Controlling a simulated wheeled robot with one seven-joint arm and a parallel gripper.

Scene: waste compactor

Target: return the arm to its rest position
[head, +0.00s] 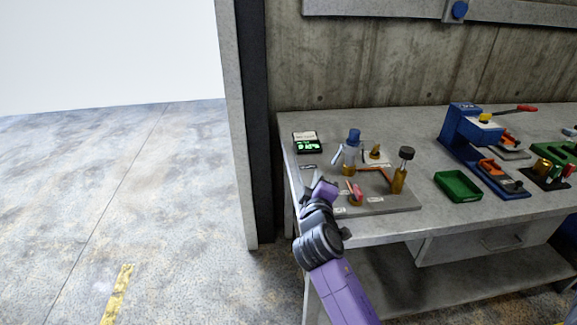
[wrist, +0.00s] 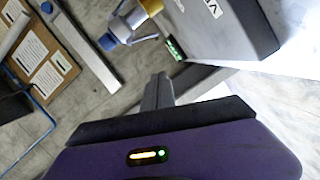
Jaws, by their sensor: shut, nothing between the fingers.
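My arm (head: 340,290), with purple and dark grey links, reaches up from the bottom of the head view to the left front corner of the workbench (head: 420,222). My gripper (head: 316,184) is over or just in front of the grey board on the bench; its exact height is unclear. In the wrist view my gripper's grey fingers (wrist: 161,80) are together, with nothing between them.
A grey board (head: 400,206) holds a blue-capped bottle (head: 350,150), a dark-capped amber bottle (head: 401,170) and small items close to my gripper. A green-lit device (head: 307,143) stands behind. A green tray (head: 458,186) and blue machine (head: 462,130) are right. Floor at left is clear.

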